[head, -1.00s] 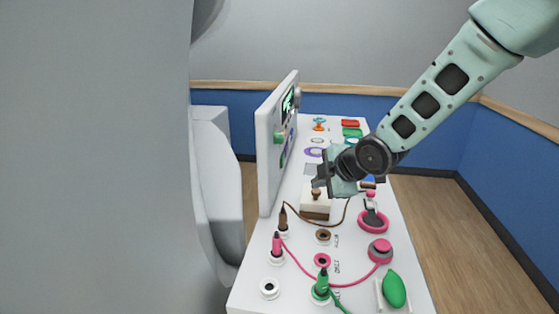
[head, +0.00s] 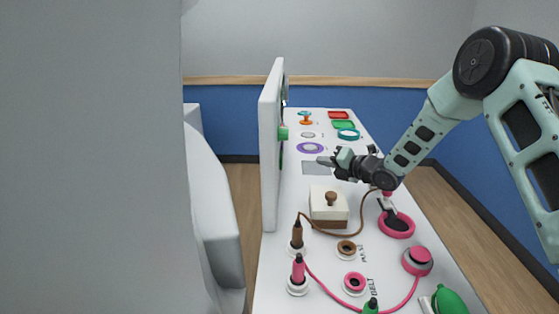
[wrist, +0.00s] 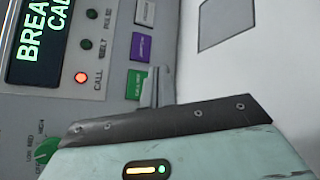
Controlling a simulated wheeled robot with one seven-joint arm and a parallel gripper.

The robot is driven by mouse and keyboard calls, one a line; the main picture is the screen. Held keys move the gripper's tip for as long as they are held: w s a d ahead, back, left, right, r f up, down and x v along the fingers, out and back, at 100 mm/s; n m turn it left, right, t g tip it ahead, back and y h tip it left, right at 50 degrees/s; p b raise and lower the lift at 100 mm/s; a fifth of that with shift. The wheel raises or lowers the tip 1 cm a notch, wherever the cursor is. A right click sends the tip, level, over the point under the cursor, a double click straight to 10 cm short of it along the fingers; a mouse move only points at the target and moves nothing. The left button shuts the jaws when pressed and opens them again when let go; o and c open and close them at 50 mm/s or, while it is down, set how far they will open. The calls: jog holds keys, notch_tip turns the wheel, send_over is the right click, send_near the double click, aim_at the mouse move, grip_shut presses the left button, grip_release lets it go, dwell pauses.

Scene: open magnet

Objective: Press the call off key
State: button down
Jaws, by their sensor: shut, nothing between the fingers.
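The upright control panel (head: 270,165) is seen nearly edge-on in the head view. In the wrist view its face (wrist: 105,60) carries a display (wrist: 45,40) with cut-off green text, a white key (wrist: 145,12), a purple key (wrist: 141,47) and a green key (wrist: 136,84). The green key's small print is hard to read. A red lamp (wrist: 81,78) marked CALL is lit. My gripper (head: 325,161) is shut and empty, pointing at the panel. In the wrist view its fingertip (wrist: 150,92) overlaps the green key's right edge; I cannot tell whether they touch.
A green knob (wrist: 46,150) is low on the panel. The white table holds a cream box with a brown knob (head: 329,205), a pink ring (head: 397,225), cabled plugs (head: 297,235) and coloured trays (head: 343,124). A large pale grey body (head: 90,160) fills the left.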

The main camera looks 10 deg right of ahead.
aim_at(281, 160)
jog(key=shift+a, duration=0.1)
jog(key=shift+w+a+r+p, duration=0.1)
jog(key=shift+a+p, duration=0.2)
jog(key=shift+a, duration=0.25)
jog(key=a, duration=0.2)
jog(key=w+a+p, duration=0.1)
jog(key=a, duration=0.2)
jog(key=shift+a+f, duration=0.2)
jog(key=shift+w+a+b, duration=0.2)
jog(key=shift+a+b, duration=0.3)
jog(key=shift+a, duration=0.2)
jog(key=shift+a+r, duration=0.1)
jog(key=shift+a, duration=0.2)
jog(key=shift+a+b, duration=0.2)
jog(key=shift+b, duration=0.25)
dwell(0.5)
jog(key=shift+w+a, duration=0.1)
jog(key=shift+a, duration=0.05)
jog(key=shift+a+b, duration=0.1)
jog(key=shift+b, duration=0.2)
